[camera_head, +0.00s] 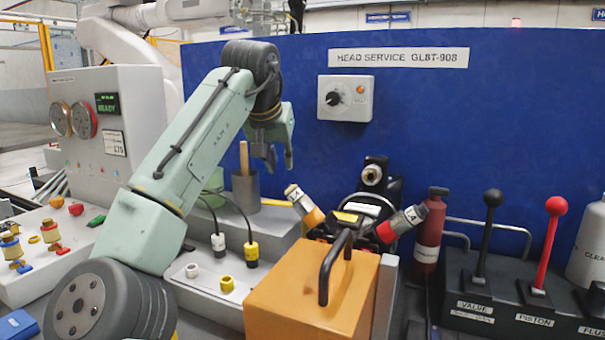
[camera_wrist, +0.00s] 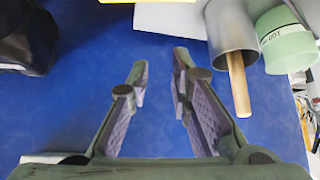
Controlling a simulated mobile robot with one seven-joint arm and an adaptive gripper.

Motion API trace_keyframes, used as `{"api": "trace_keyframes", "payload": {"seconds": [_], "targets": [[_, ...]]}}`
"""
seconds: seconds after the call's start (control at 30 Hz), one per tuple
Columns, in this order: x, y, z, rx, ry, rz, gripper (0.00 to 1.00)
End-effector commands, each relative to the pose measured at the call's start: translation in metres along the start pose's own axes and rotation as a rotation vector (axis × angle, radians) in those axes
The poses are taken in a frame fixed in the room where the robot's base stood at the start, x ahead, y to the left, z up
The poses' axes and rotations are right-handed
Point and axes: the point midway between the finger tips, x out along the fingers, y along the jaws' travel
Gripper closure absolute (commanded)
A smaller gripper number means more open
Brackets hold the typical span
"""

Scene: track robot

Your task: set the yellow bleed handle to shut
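I cannot tell for certain which part is the yellow bleed handle. Small yellow parts show in the head view on the white panel at the left: a yellow-orange knob (camera_head: 56,202) and a small yellow piece (camera_head: 34,239) between two small valves. My gripper (camera_head: 279,160) hangs in front of the blue wall, above and right of a grey cup, far from these parts. In the wrist view my gripper (camera_wrist: 161,70) has its fingers apart with nothing between them. No bleed handle can be made out there.
A grey cup with a wooden stick (camera_head: 244,160) stands below my gripper. An orange block with a black handle (camera_head: 312,290) fills the front middle. A black lever (camera_head: 486,235) and a red lever (camera_head: 550,245) stand at the right. A gauge box (camera_head: 140,110) stands at the left.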

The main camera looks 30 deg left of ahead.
Motion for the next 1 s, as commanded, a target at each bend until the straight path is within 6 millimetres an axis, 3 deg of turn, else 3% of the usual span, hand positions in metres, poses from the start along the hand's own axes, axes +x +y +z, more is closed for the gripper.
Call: {"api": "trace_keyframes", "payload": {"seconds": [0.23, 0.47, 0.7, 1.0], "targets": [[0.043, 0.0, -0.001, 0.0, -0.002, 0.0, 0.99], [0.093, 0.0, -0.002, 0.001, 0.0, 0.0, 1.0], [0.074, -0.001, 0.022, 0.002, 0.005, -0.003, 1.0], [0.069, 0.001, 0.031, 0.001, 0.003, 0.0, 1.0]]}}
